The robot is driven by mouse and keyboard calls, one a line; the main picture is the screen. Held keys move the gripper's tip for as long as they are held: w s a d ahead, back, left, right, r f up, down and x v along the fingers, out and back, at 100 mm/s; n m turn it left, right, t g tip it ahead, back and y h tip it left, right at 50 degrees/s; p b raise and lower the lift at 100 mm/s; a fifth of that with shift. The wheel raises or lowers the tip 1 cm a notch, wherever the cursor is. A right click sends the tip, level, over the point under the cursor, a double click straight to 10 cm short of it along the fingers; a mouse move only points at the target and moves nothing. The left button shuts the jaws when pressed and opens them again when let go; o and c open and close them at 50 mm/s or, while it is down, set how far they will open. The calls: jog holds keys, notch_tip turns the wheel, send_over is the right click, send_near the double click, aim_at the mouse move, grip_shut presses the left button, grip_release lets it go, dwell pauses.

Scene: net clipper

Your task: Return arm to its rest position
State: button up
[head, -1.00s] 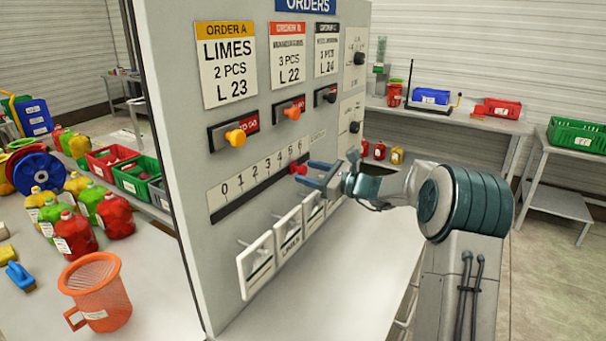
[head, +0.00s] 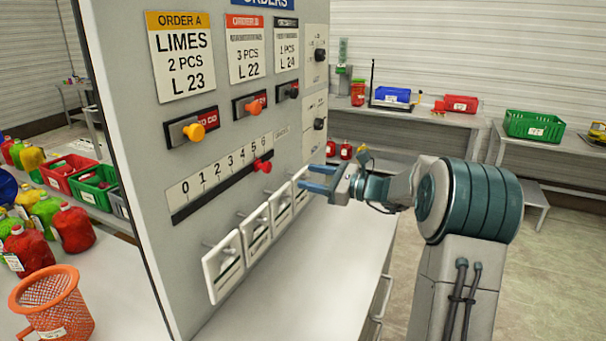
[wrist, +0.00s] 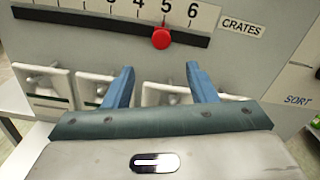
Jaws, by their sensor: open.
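My gripper (head: 318,179) is open and empty, with two blue fingers pointing at the grey order panel (head: 150,125). In the wrist view, the fingers (wrist: 160,80) stand apart with nothing between them. The red slider knob (head: 262,166) sits near 5 on the 0 to 6 scale, and it shows above the fingers in the wrist view (wrist: 161,39). The arm is bent, with the gripper held in front of the panel's right part. The gripper does not touch the knob.
Several white tags (head: 222,266) hang on pegs along the panel's lower part, close to the fingers. A white table (head: 300,310) lies below. An orange mesh basket (head: 52,305) stands at the lower left. A green crate (head: 534,125) sits on a table at the back right.

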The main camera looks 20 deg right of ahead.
jog(key=s+a+f+n+g+h, duration=0.2)
jog(key=s+a+n+g, duration=0.3)
jog(key=s, duration=0.3)
jog(key=s+a+f+n+g+h, duration=0.25)
jog(key=s+a+n, duration=0.25)
jog(key=s+a, duration=0.3)
jog(key=s+d+f+n+h, duration=0.2)
jog(key=s+n, duration=0.4)
jog(key=s, duration=0.4)
jog(key=s+d+f+n+h, duration=0.3)
jog(key=s+n+h, duration=0.4)
jog(key=s, duration=0.3)
jog(key=shift+s+d+f+g, duration=0.15)
jog(key=shift+s+f+g, duration=0.25)
jog(key=shift+f+g, duration=0.05)
jog(key=shift+c, duration=0.3)
